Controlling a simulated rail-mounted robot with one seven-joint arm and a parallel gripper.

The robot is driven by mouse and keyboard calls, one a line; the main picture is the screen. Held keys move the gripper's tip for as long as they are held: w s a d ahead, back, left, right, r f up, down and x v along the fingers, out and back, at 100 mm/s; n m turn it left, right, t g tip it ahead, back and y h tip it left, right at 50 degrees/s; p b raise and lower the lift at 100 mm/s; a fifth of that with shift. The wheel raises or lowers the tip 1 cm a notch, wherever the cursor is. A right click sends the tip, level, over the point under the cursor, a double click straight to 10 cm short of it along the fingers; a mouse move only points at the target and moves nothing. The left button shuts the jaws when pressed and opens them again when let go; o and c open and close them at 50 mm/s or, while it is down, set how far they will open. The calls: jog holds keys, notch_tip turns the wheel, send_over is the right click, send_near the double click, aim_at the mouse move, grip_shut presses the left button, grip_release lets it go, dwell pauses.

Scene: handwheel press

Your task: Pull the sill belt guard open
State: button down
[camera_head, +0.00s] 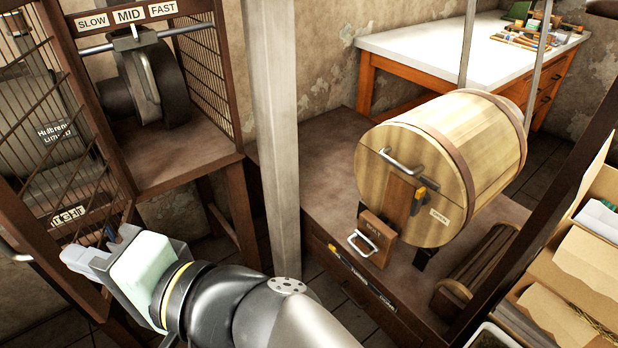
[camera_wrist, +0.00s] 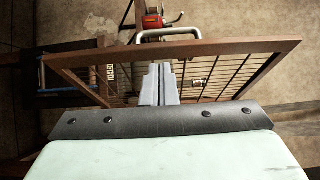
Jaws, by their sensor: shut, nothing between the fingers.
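The belt guard (camera_head: 65,208) is a brown-framed wire mesh panel at the left of the head view. It stands at an angle beside the wooden housing, and the front of the shelf with the belt pulley (camera_head: 152,85) is uncovered. Its metal handle (camera_head: 14,250) is at the far left edge, partly cut off. In the wrist view the guard (camera_wrist: 225,45) spans the upper part, with the handle (camera_wrist: 168,34) on its far rail. My gripper (camera_head: 86,257) is shut and empty near the guard's lower edge. In the wrist view its fingers (camera_wrist: 159,84) overlap the mesh, short of the handle; contact is unclear.
A grey post (camera_head: 275,120) stands right of the housing. A wooden barrel (camera_head: 430,165) sits on a low cabinet (camera_head: 320,190). A white-topped table (camera_head: 430,45) is behind, and open boxes (camera_head: 570,260) are at the right. Dark floor shows below the guard.

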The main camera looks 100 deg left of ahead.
jog(key=w+d+p, duration=0.4)
jog(key=d+p, duration=0.1)
jog(key=w+a+f+m+t+y+p, duration=0.2)
jog(key=w+a+f+t+p, duration=0.15)
jog(key=w, duration=0.65)
jog(key=w+a+f+m+t+y+p, duration=0.1)
jog(key=w+a+f+m+t+p, duration=0.3)
jog(key=w, duration=0.6)
jog(key=w+d+f+m+t+p, duration=0.1)
jog(key=w+d+t, duration=0.15)
jog(key=w, duration=0.65)
jog(key=w+d+f+m+t+p, duration=0.1)
jog(key=w+d+t, duration=0.15)
jog(key=w, duration=0.65)
jog(key=w+d+r+m+t+h+p, duration=0.1)
jog(key=w+d+r+m+t+p, duration=0.1)
jog(key=w+d, duration=0.5)
jog(key=w+d+r+m+t+p, duration=0.2)
jog(key=w+d+m, duration=0.1)
jog(key=w+d, duration=0.4)
jog(key=w+d+r+m+t+h+p, duration=0.1)
jog(key=w+d+r+m, duration=0.1)
jog(key=d, duration=0.6)
jog(key=w+d+r+m+t+h+p, duration=0.1)
jog(key=d+r+m, duration=0.1)
jog(key=d, duration=0.6)
jog(key=shift+w+d+r+p, duration=0.15)
jog(key=shift+w+p, duration=0.2)
jog(key=shift+p, duration=0.05)
